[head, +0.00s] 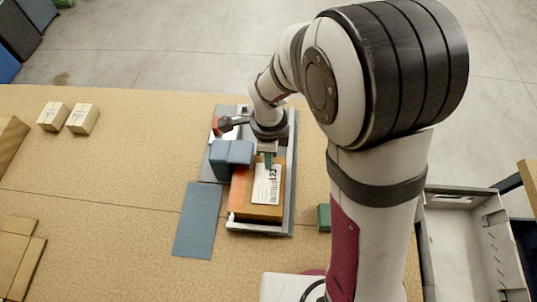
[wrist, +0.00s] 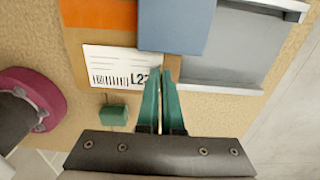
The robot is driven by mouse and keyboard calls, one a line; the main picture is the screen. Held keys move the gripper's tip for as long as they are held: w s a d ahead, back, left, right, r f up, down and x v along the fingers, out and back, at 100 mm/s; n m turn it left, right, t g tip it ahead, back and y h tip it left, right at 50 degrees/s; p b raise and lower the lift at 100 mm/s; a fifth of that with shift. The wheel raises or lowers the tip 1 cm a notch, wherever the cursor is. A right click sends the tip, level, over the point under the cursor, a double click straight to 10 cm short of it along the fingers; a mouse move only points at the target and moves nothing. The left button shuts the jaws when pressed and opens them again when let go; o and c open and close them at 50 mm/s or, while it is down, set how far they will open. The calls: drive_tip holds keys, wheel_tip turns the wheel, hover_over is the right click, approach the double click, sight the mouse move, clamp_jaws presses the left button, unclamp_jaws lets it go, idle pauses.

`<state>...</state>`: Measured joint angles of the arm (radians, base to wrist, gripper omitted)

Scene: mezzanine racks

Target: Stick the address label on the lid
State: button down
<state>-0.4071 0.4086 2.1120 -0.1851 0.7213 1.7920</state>
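The address label (head: 267,184) is a white sheet with a barcode and large print. It also shows in the wrist view (wrist: 115,62). My gripper (wrist: 160,75) has green fingers close together at the label's printed right end, and looks shut on it. In the head view my gripper (head: 268,160) is at the label's far end. The label is over the brown lid (head: 255,212) of a carton with an orange band (wrist: 98,13). In the wrist view it overhangs the lid's lower edge, so it seems above the lid; the gap is hard to judge.
A blue block (head: 230,155) stands close beside the gripper at the lid's far left. The carton sits in a grey metal tray (head: 291,180). A green block (head: 323,217) lies to the right, a flat blue-grey panel (head: 197,222) to the left. Two small cartons (head: 68,117) stand far left.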

drive_tip(key=shift+f, duration=0.2)
idle(0.6)
drive_tip(key=c, duration=1.5)
unclamp_jaws()
drive_tip(key=o, duration=0.8)
drive_tip(key=shift+r, duration=3.55)
